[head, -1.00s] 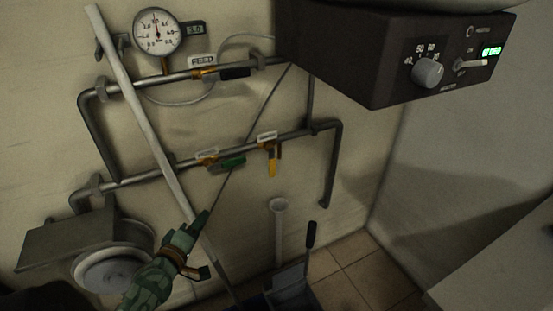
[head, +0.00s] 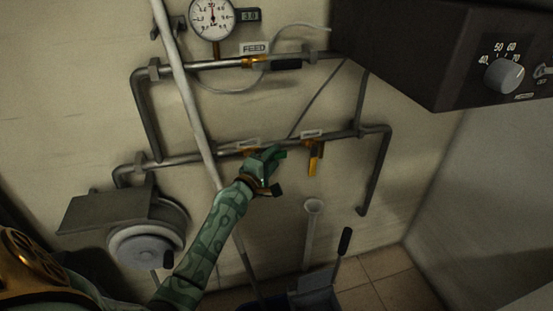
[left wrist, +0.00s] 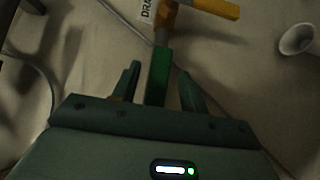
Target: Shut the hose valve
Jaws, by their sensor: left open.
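A valve with a green lever sits on the lower wall pipe; its green lever (head: 282,154) lies roughly along the pipe, and its label is too small to read. My left gripper (head: 271,172) is at this lever and partly hides it. In the left wrist view, the green lever (left wrist: 160,75) stands between the two open fingers (left wrist: 158,82), with a gap on each side. To its right on the same pipe is a valve with a yellow lever (head: 314,160) hanging down; the wrist view shows a tag beginning "DRA" (left wrist: 147,12) near it. My right gripper is not in view.
The upper pipe carries a FEED valve with a black lever (head: 287,65), below a dial gauge (head: 211,17). A pale slanting pole (head: 188,100) stands left of the gripper. A dark box with a knob (head: 503,77) juts out at upper right. A funnel-topped pipe (head: 312,225) stands below.

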